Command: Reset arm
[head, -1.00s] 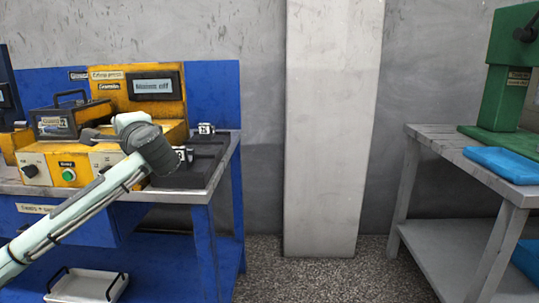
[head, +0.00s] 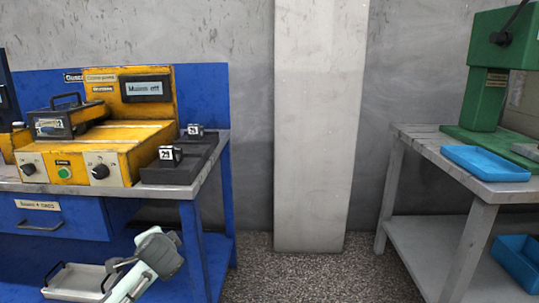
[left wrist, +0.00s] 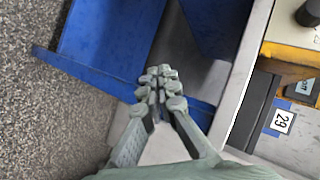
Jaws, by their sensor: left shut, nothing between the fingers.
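My left arm (head: 152,262) shows at the bottom left of the head view, low in front of the blue workbench (head: 216,212). In the left wrist view my left gripper (left wrist: 160,82) has its fingers together and nothing between them. Its tips are in front of the bench's blue frame and touch nothing that I can make out. My right gripper is in neither view.
The yellow test machine (head: 135,140) with a lit screen and knobs stands on the workbench. Beside it are dark blocks with number tags (head: 167,153). A white tray (head: 72,283) lies on the lower shelf. A grey table (head: 420,138) at right holds a green press (head: 487,100) and blue tray (head: 484,164). Floor between is open.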

